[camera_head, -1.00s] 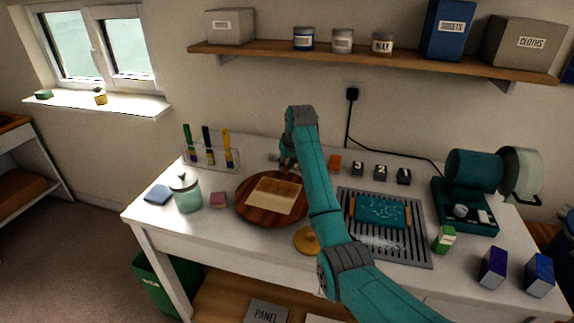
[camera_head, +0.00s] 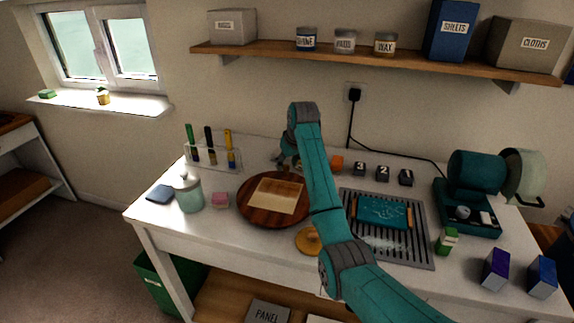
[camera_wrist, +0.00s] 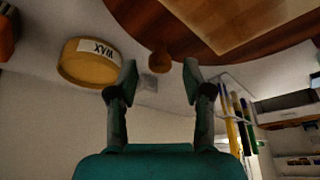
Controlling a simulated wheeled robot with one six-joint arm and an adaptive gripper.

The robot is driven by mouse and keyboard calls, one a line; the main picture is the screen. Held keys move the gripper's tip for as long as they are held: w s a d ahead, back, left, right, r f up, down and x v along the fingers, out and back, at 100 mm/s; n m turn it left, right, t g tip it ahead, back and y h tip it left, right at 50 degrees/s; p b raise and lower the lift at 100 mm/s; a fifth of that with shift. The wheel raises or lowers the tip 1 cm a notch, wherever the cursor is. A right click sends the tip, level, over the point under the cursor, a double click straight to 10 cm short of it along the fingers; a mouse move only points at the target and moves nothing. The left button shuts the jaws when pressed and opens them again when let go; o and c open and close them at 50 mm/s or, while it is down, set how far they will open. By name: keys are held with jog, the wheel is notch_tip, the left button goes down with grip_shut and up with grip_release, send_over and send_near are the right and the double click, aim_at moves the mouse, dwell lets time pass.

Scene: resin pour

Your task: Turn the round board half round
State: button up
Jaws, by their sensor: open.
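The round board (camera_head: 246,208) is a dark wooden disc at the left of the bench, with a pale tan panel (camera_head: 277,196) lying on it. In the wrist view the board (camera_wrist: 205,50) fills the top. A small round brown knob (camera_wrist: 160,65) shows at its rim. My gripper (camera_wrist: 160,80) is open, with one finger to each side of the knob in that view. I cannot tell whether either finger touches it. In the head view my gripper (camera_head: 285,160) is small, at the board's far edge, and partly hidden by my arm.
A brush rack (camera_head: 214,158) stands behind the board to the left. A lidded jar (camera_head: 188,196) and a pink block (camera_head: 220,200) are left of it. A wax tin (camera_wrist: 85,65) is close to my gripper in the wrist view. A slatted tray (camera_head: 418,245) lies to the right.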

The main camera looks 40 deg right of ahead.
jog(key=v, duration=1.1)
jog(key=shift+f, duration=0.1)
